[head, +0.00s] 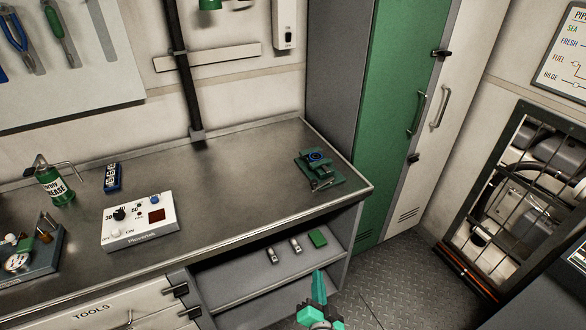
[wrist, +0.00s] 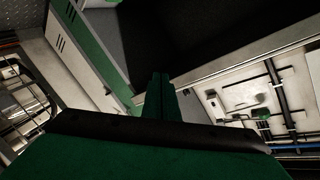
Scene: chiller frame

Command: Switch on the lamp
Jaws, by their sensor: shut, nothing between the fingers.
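A green fitting (head: 208,4), possibly the lamp's shade, is at the top edge of the head view beside a black wall pipe. Most of it is cut off, so I cannot tell whether it is lit. A white wall box (head: 284,22) with a small dark switch hangs to its right. My gripper (head: 319,284) is low in the head view, in front of the bench's open shelf, well apart from both. Its green fingers are together and empty, and they also show in the wrist view (wrist: 160,92).
The metal bench (head: 235,185) bears a white control box (head: 140,222) with a knob, a grease can (head: 54,184), a blue block (head: 113,177) and a green vise-like tool (head: 319,170). A green locker (head: 395,110) stands right. Its middle top is clear.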

